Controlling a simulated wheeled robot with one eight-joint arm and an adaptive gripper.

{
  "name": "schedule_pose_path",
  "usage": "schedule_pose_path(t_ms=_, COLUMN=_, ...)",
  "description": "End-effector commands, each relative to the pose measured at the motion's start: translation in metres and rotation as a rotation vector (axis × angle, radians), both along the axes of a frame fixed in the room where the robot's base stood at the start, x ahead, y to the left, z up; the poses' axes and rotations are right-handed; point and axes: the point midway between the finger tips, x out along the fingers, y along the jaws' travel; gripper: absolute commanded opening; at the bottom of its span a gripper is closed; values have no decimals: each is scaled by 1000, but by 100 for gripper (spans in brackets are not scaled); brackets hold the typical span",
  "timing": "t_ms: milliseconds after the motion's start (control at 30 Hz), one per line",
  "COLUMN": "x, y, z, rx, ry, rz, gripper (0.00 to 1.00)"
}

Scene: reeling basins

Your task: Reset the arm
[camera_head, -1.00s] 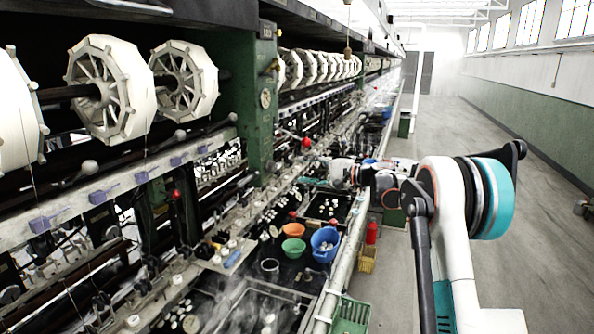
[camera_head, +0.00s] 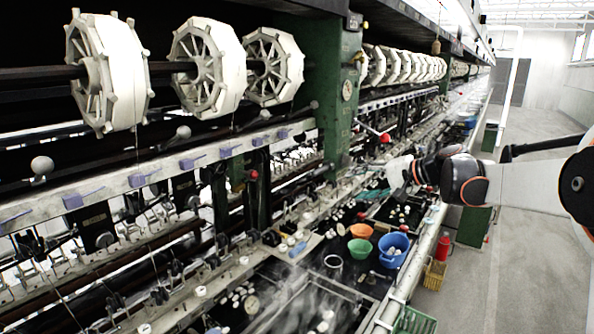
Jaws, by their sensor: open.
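My arm reaches in from the right edge, over the walkway, toward the reeling machine. My gripper (camera_head: 376,189) is small and far off at the arm's end, above the row of basins. It is open, and I see nothing held in it. Its fingers are hard to make out against the cluttered bench behind.
Large white reels (camera_head: 208,64) line the machine at left. A yellow basket (camera_head: 435,273) and red canister (camera_head: 443,246) are beside the walkway (camera_head: 480,290), which is clear.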

Motion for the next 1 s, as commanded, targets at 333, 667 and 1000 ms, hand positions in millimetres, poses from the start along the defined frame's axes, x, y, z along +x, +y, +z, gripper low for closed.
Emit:
schedule_pose_path(t_ms=333, x=-129, y=43, z=-38, rx=-337, ry=-7, rz=94, gripper=51)
schedule_pose_path(t_ms=667, x=-251, y=46, z=-101, rx=-653, ry=-30, rz=169, gripper=51)
schedule_pose_path(t_ms=1000, x=-358, y=13, z=-191, rx=-967, ry=-67, rz=174, gripper=51)
